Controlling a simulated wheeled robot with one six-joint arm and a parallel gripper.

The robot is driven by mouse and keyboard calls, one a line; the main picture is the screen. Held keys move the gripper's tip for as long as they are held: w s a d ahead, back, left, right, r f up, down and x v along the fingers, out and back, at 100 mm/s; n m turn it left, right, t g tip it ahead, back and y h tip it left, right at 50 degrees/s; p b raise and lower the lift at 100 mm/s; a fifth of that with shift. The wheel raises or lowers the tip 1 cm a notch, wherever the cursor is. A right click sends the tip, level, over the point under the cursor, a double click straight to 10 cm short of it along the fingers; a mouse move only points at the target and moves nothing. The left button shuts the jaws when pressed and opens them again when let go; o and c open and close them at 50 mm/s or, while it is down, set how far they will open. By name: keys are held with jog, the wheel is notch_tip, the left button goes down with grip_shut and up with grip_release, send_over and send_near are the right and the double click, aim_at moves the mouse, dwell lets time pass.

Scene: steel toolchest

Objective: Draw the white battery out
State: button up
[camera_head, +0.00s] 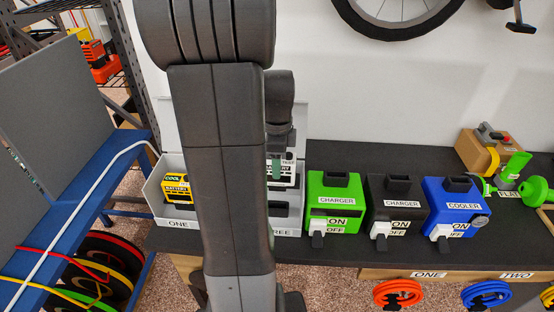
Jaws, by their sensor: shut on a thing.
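The white battery (290,179) shows in the head view just right of my arm, at the THREE end of a grey holder (288,212). My gripper (281,160) is above it, shut on its top. The battery is mostly upright and its left part is hidden by my arm. I cannot tell whether its lower end is still inside the slot. A yellow battery (177,187) sits in the slot marked ONE. The middle of the holder is hidden behind my arm.
A green charger (335,196), a black charger (396,203) and a blue cooler (454,205) stand to the right on the dark bench (410,164). A blue rack (95,180) stands at left. Green tools lie at far right.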

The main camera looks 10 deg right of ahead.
jog(key=shift+f+b, duration=2.05)
jog(key=shift+f, duration=0.9)
jog(key=shift+f+b, duration=1.45)
jog(key=shift+f, duration=0.85)
jog(key=o, duration=1.4)
jog(key=shift+o, duration=0.2)
notch_tip(320, 180, up, 14)
jog(key=shift+f+p, duration=0.1)
jog(key=shift+p, duration=0.2)
